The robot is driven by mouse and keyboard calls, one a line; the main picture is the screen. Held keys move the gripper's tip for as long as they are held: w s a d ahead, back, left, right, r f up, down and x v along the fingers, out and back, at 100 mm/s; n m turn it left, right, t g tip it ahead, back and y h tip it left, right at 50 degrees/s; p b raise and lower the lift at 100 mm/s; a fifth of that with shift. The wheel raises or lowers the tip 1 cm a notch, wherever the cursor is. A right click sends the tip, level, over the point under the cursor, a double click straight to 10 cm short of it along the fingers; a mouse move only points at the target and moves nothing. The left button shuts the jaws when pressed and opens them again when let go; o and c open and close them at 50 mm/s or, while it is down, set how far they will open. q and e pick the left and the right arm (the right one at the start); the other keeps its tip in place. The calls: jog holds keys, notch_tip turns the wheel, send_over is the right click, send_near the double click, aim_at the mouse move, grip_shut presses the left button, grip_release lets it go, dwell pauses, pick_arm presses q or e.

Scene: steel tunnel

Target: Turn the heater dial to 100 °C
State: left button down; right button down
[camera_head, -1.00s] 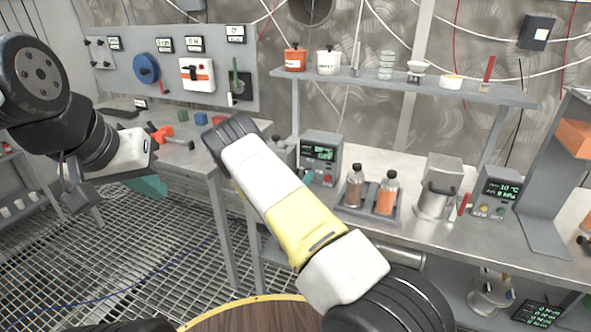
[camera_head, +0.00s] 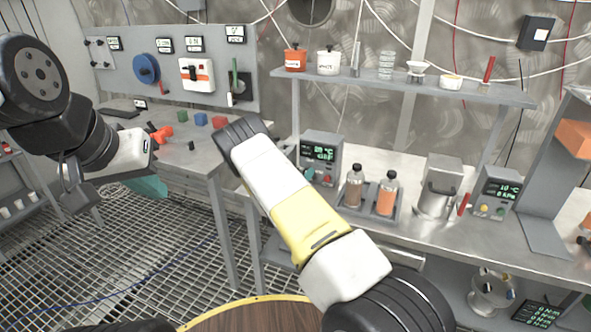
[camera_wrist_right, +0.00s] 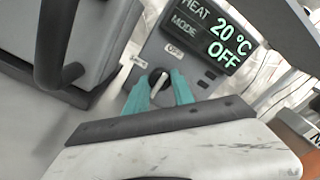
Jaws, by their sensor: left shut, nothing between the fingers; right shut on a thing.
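The heater (camera_head: 322,150) is a grey box with a lit display, standing on the bench behind my right arm. In the right wrist view its display (camera_wrist_right: 220,35) reads HEAT 20 °C and MODE OFF. The small black dial (camera_wrist_right: 158,82) with a white pointer mark sits on the panel beside the display. My right gripper (camera_wrist_right: 160,92) has its teal fingers shut on this dial, one on each side. In the head view my right arm hides most of that gripper. My left gripper (camera_head: 150,187) is shut and empty, over the floor grating at the left.
Two bottles in a tray (camera_head: 352,205), a steel pot (camera_head: 438,188) and a second display unit (camera_head: 497,192) stand to the right of the heater. A shelf (camera_head: 420,85) runs above. Coloured blocks (camera_head: 201,119) lie on the left table.

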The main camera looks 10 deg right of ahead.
jog(key=m, duration=0.4)
jog(key=shift+m, duration=0.3)
jog(key=m, duration=0.4)
jog(key=shift+f+m, duration=0.1)
jog(key=shift+m, duration=0.2)
jog(key=m, duration=0.4)
jog(key=shift+m, duration=0.3)
jog(key=shift+a+m, duration=0.1)
jog(key=shift+m, duration=1.9)
jog(key=c, duration=1.1)
grip_release()
jog(key=shift+o, duration=0.2)
